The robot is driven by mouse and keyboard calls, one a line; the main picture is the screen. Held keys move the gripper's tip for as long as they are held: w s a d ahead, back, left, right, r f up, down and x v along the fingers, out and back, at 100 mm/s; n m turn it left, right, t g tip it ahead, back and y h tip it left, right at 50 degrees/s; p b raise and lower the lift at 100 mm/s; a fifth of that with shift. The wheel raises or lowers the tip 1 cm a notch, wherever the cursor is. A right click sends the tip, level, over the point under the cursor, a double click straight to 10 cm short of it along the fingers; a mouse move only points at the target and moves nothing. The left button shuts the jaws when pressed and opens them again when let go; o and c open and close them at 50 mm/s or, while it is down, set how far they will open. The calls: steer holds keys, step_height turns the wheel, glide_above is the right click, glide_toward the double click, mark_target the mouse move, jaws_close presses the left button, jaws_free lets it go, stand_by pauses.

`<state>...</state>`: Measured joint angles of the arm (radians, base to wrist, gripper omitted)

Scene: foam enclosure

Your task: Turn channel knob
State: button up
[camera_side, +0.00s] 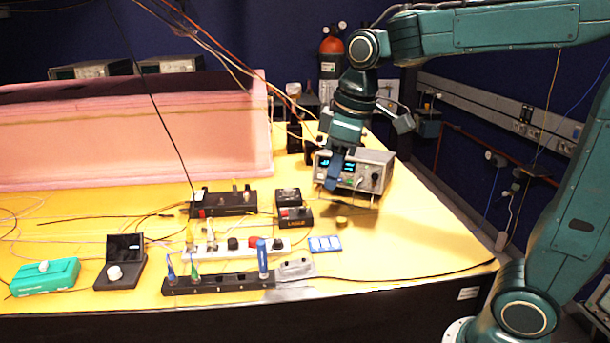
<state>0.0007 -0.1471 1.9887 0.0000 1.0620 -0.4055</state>
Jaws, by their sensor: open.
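A grey box instrument (378,158) with lit blue displays stands on the yellow table at the right. Small dark knobs (375,178) show at the right of its front panel. My gripper (333,180) points down in front of the left part of this panel and hides some of it. Its jaws are open; the gap between them is too small to see clearly. I cannot tell whether a fingertip touches the panel or a knob. No label is readable, so I cannot tell which knob is the channel knob.
A power strip (217,247), a black rack with upright tools (220,284), black boxes (228,203) and a green box (45,277) crowd the table's front and middle. Cables hang from above. A pink foam wall (130,140) stands behind. Table right of the instrument is clear.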

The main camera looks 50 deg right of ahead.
steer(key=w+f+n+g, duration=0.1)
steer(key=w+f+n, duration=0.15)
steer(key=w, duration=0.45)
steer(key=n+g, duration=0.2)
glide_above(277, 241)
step_height(277, 241, down, 5)
steer(key=shift+d, duration=0.15)
steer(key=shift+f, duration=0.1)
step_height(277, 241, down, 14)
steer(key=shift+r, duration=0.15)
steer(key=shift+c, duration=0.2)
jaws_close()
